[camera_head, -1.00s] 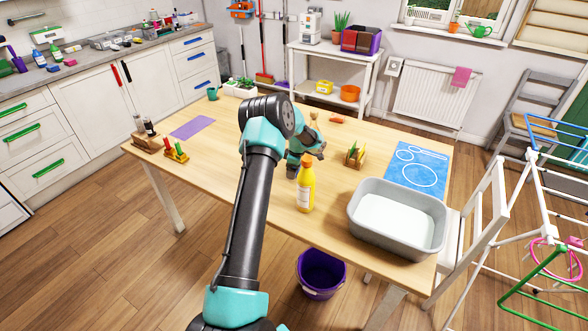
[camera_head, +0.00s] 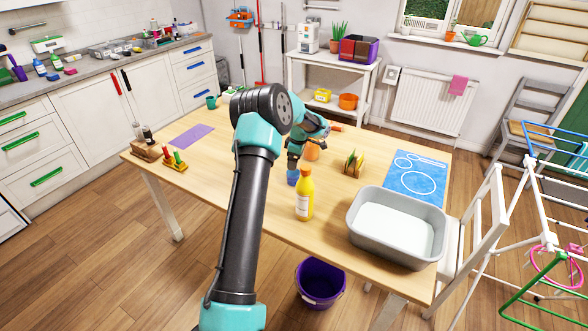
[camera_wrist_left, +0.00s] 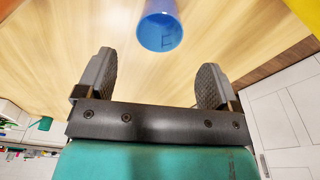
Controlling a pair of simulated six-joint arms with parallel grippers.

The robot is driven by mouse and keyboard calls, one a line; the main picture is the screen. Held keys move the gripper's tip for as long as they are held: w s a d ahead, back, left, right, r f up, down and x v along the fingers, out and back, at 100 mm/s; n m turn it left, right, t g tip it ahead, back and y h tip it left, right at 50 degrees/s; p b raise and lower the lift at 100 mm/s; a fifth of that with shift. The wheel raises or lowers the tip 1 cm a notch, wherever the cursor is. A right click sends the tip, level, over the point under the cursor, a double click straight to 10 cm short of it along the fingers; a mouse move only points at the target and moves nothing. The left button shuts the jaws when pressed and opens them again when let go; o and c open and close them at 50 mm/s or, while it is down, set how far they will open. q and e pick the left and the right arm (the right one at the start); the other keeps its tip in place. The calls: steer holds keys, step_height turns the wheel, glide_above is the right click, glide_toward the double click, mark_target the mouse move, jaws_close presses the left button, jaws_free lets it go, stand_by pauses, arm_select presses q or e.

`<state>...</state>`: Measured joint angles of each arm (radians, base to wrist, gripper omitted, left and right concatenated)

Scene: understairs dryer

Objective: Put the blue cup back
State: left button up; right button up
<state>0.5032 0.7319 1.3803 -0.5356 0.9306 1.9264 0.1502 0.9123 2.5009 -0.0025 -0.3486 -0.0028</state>
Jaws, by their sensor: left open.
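The blue cup (camera_head: 293,177) stands on the wooden table just behind the yellow bottle (camera_head: 305,195). It also shows in the left wrist view (camera_wrist_left: 158,30) at the top centre, ahead of the fingers and cut by the picture edge. My left gripper (camera_wrist_left: 156,62) is open and empty, with the cup beyond the gap between its fingers and apart from them. In the head view my left wrist is bent down above and close to the cup, and the fingers are hard to make out. My right gripper is not in view.
An orange cup (camera_head: 312,151) stands just behind the blue cup. A grey basin (camera_head: 357,235), a blue mat (camera_head: 424,184) with white outlines and a small wooden rack (camera_head: 354,163) are to the right.

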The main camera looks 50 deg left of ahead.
arm_select(q)
step_height(320, 180, up, 2)
steer(key=shift+w+d+r, duration=0.1)
steer(key=shift+r, duration=0.1)
stand_by(0.6)
